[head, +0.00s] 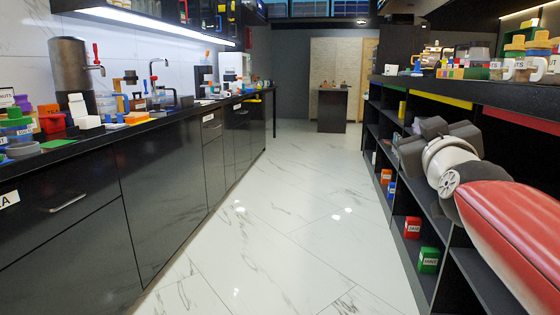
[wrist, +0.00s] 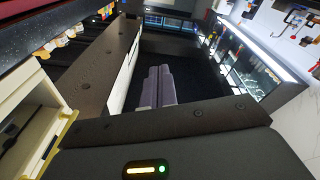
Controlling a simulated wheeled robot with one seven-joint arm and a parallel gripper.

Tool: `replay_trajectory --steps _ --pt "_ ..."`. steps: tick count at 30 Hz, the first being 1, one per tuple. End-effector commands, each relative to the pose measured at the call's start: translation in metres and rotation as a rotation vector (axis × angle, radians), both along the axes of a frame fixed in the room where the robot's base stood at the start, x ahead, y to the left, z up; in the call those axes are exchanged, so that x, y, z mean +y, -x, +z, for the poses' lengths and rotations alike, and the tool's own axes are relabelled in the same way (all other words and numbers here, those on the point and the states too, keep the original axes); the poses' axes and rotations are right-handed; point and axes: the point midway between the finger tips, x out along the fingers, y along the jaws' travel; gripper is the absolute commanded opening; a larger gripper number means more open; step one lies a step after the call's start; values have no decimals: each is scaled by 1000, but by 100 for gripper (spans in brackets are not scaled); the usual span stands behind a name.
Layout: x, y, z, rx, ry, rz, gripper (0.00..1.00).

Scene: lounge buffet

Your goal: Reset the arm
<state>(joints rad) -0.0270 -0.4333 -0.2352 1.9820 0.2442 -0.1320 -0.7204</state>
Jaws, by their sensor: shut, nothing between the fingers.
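My gripper (head: 431,126) is at the right in the head view, in front of the dark shelf unit (head: 461,240). My red and white arm reaches to it from the lower right. In the wrist view my gripper (wrist: 159,74) shows two grey-purple fingers side by side, shut together with nothing between them. The fingers look clear of any object, but the exact gap to the shelf edge cannot be told.
A long black counter (head: 75,154) on the left carries a metal urn (head: 70,66) and many small items. The right shelf holds red (head: 412,227) and green (head: 429,260) boxes. The marble floor (head: 287,220) between is clear. A small dark table (head: 332,108) stands at the back.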

Motion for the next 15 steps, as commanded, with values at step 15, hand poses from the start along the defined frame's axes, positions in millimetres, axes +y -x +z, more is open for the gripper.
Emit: replay_trajectory --steps 15 --pt "125 160 -288 1011 -449 97 0"
